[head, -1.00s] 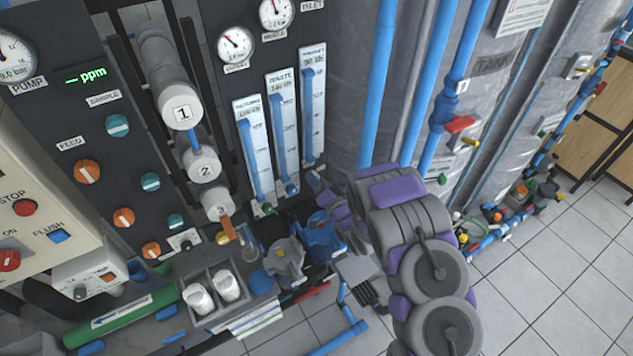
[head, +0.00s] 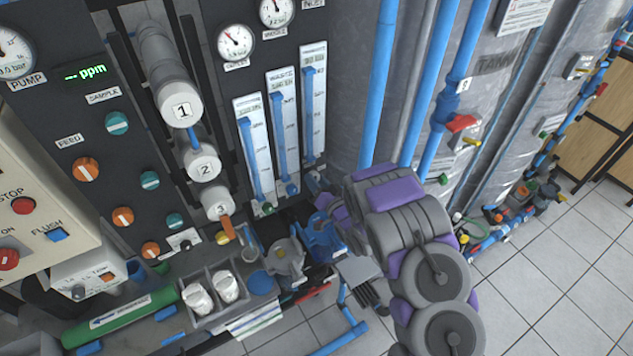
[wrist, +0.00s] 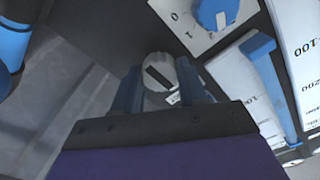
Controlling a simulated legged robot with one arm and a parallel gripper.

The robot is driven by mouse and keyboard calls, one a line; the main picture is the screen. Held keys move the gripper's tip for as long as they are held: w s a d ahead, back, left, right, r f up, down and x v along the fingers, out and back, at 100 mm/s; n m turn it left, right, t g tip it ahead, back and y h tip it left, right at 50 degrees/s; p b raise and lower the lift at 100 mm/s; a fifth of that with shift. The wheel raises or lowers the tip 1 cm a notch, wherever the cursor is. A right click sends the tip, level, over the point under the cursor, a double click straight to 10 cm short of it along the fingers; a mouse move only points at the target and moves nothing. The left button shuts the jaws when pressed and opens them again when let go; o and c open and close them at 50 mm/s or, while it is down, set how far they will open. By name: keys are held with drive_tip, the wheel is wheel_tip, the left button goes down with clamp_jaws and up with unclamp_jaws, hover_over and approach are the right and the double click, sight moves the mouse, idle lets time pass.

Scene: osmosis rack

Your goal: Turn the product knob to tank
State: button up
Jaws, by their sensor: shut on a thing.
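In the wrist view a round grey knob (wrist: 160,72) with a dark bar across its face sits between the two blue-grey fingers of my gripper (wrist: 160,88). The fingers are shut on its sides. The dark bar lies at a slant, from upper left to lower right. A small label beside the knob is partly covered and too small to read, so I cannot confirm the name on it. In the head view my own arm hides the knob and the fingertips, low at the right edge of the dark panel.
A blue knob (wrist: 213,12) on a white plate is close by in the wrist view, beside a flow meter (wrist: 265,85). Pipes (head: 445,85) and tanks stand behind.

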drive_tip(key=shift+s+f, duration=0.1)
drive_tip(key=shift+f, duration=0.15)
drive_tip(key=o, duration=0.9)
drive_tip(key=shift+o, duration=0.8)
drive_tip(key=shift+r, duration=0.15)
drive_tip(key=shift+d, duration=0.1)
drive_tip(key=v, duration=1.7)
drive_tip(key=shift+p, duration=0.35)
drive_tip(key=shift+s, duration=0.1)
